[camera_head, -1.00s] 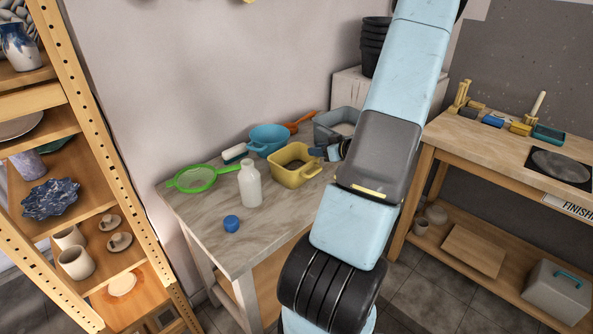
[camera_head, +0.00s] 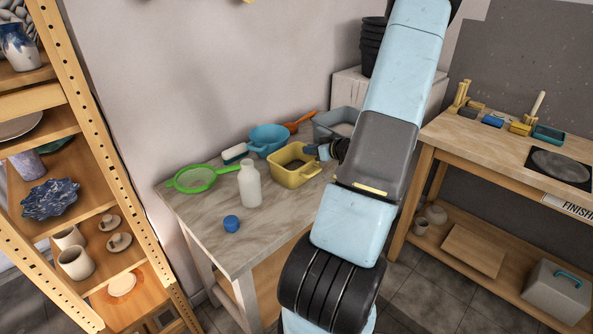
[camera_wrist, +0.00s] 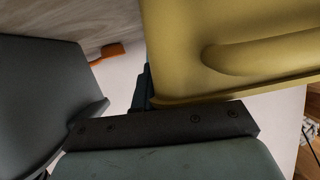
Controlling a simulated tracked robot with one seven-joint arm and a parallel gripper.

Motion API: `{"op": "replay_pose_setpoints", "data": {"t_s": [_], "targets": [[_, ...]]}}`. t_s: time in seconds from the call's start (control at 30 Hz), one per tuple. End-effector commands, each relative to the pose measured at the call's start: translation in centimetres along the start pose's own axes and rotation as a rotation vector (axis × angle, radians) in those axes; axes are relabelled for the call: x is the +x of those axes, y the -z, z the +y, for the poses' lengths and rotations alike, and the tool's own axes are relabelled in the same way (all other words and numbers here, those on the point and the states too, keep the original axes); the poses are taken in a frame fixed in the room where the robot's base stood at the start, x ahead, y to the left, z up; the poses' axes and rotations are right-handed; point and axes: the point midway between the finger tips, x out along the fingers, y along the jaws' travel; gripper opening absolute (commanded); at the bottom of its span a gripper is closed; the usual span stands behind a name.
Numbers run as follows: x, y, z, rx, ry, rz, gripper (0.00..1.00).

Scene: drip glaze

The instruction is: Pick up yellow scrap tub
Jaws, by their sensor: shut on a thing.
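The yellow scrap tub (camera_head: 289,177) stands on the marbled worktop in the head view, open side up. My gripper (camera_head: 318,152) is at the tub's right rear edge and is shut on it. In the wrist view the yellow tub (camera_wrist: 225,50) fills the upper right, with its moulded handle showing. The dark gripper part (camera_wrist: 150,128) lies against its rim. The exact grip contact is mostly hidden.
Close around the tub are a blue bowl (camera_head: 268,138), a white bottle (camera_head: 250,184), a grey tub (camera_head: 336,122) and an orange tool (camera_head: 299,121).

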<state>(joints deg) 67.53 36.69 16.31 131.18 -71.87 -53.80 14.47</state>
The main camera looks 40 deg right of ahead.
Motion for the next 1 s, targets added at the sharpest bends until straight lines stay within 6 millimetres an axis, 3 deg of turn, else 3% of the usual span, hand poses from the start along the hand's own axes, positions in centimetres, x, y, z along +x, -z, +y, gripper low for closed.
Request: {"op": "replay_pose_setpoints", "data": {"t_s": [0.63, 1.0], "targets": [[-0.1, 0.2, 0.0, 0.000, 0.000, 0.000, 0.00], [-1.0, 2.4, -0.1, -0.002, -0.001, 0.000, 0.00]]}}
